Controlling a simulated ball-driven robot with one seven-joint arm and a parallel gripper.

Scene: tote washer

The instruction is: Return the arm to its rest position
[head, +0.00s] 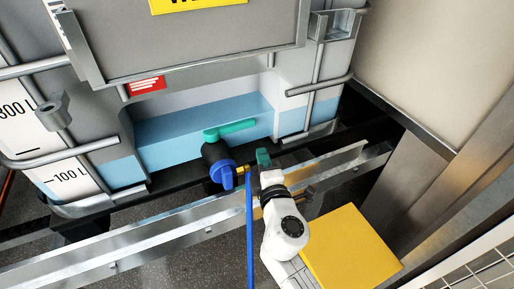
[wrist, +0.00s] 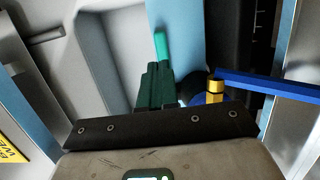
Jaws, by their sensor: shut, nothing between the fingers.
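My gripper (head: 264,157) is at the end of my white arm, just right of the tank's outlet valve, with its green fingers together and empty. In the wrist view, my gripper (wrist: 154,90) shows dark green fingers shut, with the lighter green valve handle (wrist: 160,45) beyond their tips. In the head view, the green valve handle (head: 230,130) lies roughly crosswise above the black valve body. I see a gap between it and my fingers there.
A blue cap (head: 222,175) and brass fitting (head: 241,170) sit on the valve; a blue hose (head: 250,235) hangs beside my arm. A metal rail (head: 150,240) runs below the tank (head: 290,105). A yellow box (head: 352,248) stands close right of my arm.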

